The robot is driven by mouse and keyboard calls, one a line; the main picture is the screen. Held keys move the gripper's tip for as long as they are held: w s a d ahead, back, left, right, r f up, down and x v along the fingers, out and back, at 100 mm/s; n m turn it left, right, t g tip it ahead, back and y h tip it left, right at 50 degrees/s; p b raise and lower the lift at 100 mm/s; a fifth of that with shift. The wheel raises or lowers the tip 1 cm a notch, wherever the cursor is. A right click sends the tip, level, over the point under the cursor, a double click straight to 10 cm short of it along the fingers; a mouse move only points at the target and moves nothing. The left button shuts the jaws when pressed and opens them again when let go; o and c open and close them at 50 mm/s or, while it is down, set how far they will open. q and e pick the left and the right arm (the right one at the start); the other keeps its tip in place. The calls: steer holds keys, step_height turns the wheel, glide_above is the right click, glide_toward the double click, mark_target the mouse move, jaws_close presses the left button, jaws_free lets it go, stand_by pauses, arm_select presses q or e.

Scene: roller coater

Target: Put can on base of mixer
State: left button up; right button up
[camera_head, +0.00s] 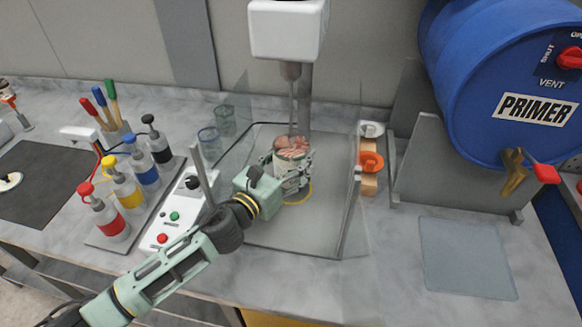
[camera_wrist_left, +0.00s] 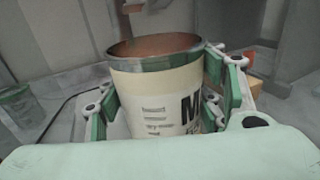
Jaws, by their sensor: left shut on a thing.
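The can (camera_head: 291,153) is open-topped, with a pale label and brownish-pink contents. It stands upright on or just above the mixer base, below the mixer head; I cannot tell if it touches. My left gripper (camera_head: 292,176) is shut around the can's side, and its green fingers flank the can (camera_wrist_left: 158,90) in the left wrist view. The mixer (camera_head: 287,30) has a white head and a shaft reaching down to the can's opening. Its base (camera_head: 270,232) is a grey plate with clear side panels. A yellow ring (camera_head: 304,196) shows beneath the can. My right gripper is not in view.
A control box (camera_head: 172,218) with buttons and several coloured bottles (camera_head: 128,190) stand left of the mixer. Clear cups (camera_head: 209,141) stand behind. An orange item (camera_head: 371,161) and a blue primer drum (camera_head: 500,75) are to the right. The front right counter is mostly clear.

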arm_select(q)
steer(key=shift+f+b, duration=0.3)
steer(key=shift+f, duration=1.35)
steer(key=shift+f, duration=0.2)
steer(key=o, duration=1.6)
steer(key=shift+r, duration=0.1)
steer(key=b+v, duration=0.2)
steer(key=v, duration=0.9)
steer(key=shift+s, duration=0.1)
steer(key=shift+s+a, duration=0.3)
steer(key=shift+s, duration=0.05)
